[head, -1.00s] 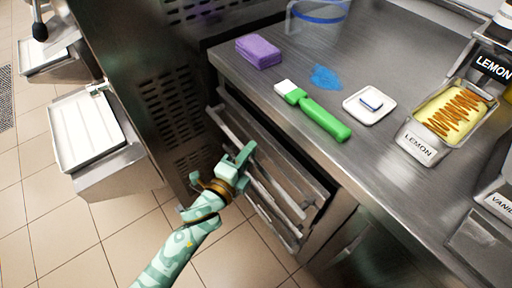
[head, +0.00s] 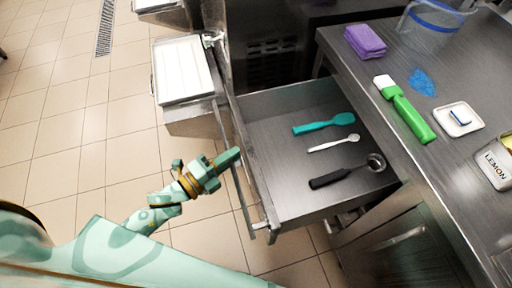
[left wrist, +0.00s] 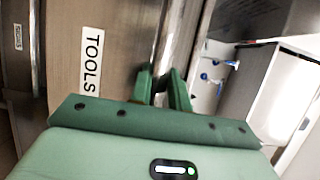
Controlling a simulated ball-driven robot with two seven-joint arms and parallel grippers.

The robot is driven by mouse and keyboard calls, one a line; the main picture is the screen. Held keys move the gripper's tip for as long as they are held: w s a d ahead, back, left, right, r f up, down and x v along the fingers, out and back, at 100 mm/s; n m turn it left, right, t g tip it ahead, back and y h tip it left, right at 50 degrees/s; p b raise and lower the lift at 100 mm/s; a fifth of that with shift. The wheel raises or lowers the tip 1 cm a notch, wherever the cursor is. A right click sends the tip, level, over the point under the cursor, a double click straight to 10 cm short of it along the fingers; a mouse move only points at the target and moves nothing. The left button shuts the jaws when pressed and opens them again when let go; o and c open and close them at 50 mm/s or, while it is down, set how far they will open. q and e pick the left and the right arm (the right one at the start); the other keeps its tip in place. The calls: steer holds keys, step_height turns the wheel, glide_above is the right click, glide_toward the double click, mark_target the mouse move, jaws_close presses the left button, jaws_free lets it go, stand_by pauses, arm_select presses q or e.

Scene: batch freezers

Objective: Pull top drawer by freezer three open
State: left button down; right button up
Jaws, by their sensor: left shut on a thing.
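The top drawer (head: 285,205) is pulled well out from under the steel counter in the head view. Inside it lie a teal spatula (head: 323,124), a white spoon (head: 334,143) and a black-handled scoop (head: 345,173). My left gripper (head: 228,160) is shut on the drawer's bar handle (head: 243,190). In the left wrist view the fingers (left wrist: 163,88) close around the handle bar (left wrist: 164,45), beside a drawer front with a TOOLS label (left wrist: 91,70). My right gripper is not in view.
A freezer with a white tray (head: 183,70) stands left of the drawer. Tiled floor is clear at left.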

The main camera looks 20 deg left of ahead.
arm_select(q)
steer(key=s+a, duration=1)
steer(key=a, duration=0.3)
steer(key=shift+a+p, duration=0.35)
steer(key=shift+a, duration=0.05)
steer(key=c, duration=1.3)
jaws_free()
steer(key=v, duration=1.6)
steer(key=shift+s+p, duration=0.3)
steer(key=shift+p, duration=0.05)
